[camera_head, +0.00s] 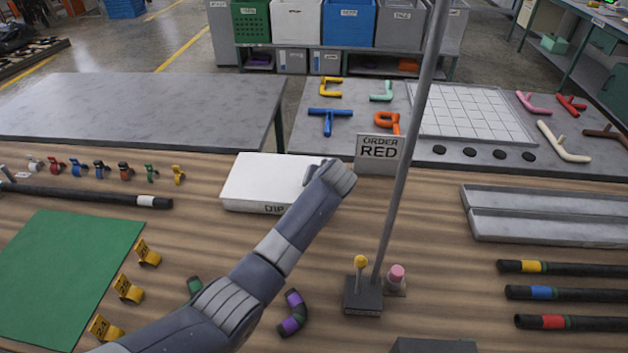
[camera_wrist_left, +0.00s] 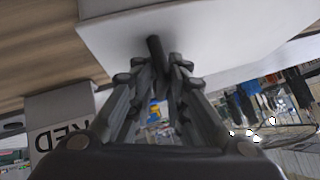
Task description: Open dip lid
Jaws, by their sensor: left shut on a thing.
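A white box marked "DIP" (camera_head: 255,188) sits on the wooden table in the middle of the head view, its white top looking flat and closed. My left arm reaches up from the bottom to the box's right end. In the left wrist view, my left gripper (camera_wrist_left: 160,68) is shut on a short dark handle (camera_wrist_left: 155,46) that sticks out of the white lid (camera_wrist_left: 200,38). In the head view my wrist hides most of the fingers and the handle. My right gripper is not in view.
An "ORDER RED" sign (camera_head: 379,152) stands just right of my wrist. A thin grey pole (camera_head: 400,170) rises from a dark base (camera_head: 363,296) nearby. A green mat (camera_head: 65,270) lies left, a grey tray (camera_head: 545,214) right. Several banded hoses lie at the right.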

